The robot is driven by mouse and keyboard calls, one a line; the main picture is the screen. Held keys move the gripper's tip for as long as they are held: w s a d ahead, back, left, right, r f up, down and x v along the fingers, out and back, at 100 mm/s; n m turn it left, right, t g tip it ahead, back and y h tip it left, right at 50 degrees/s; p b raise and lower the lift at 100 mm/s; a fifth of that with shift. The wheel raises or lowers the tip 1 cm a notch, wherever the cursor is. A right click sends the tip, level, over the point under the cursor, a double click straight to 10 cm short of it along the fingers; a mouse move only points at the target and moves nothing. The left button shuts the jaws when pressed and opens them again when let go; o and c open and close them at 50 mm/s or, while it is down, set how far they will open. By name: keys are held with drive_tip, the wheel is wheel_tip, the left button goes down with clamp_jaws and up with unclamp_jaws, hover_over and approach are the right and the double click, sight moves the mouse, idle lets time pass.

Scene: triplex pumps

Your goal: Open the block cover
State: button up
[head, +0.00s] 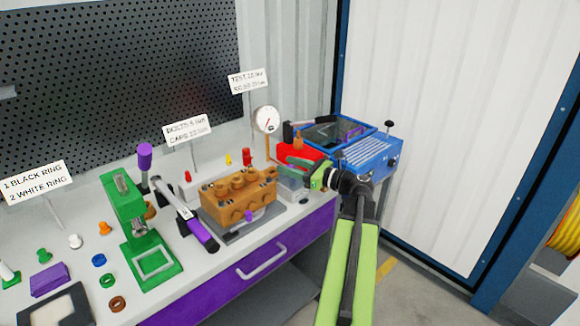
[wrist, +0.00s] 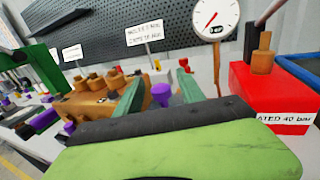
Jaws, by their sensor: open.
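The orange-brown pump block (head: 238,203) with several round caps on top stands on a grey base on the bench. A small purple knob (head: 249,216) shows on its front. The block also shows at the left in the wrist view (wrist: 92,100). My gripper (head: 312,174) is to the right of the block, apart from it. In the wrist view my gripper's two green fingers (wrist: 160,98) are spread, with a purple knob (wrist: 162,92) visible beyond the gap. Nothing is held. I cannot tell which part is the block cover.
A red box (wrist: 270,95) and a pressure gauge (head: 266,120) stand behind my gripper. A blue case (head: 370,152) is to the right. A green press (head: 140,230) and a torque wrench (head: 185,212) with purple grip stand left of the block. A small grey box (head: 291,190) lies beside it.

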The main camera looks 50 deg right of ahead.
clamp_jaws()
idle(0.3)
idle(1.1)
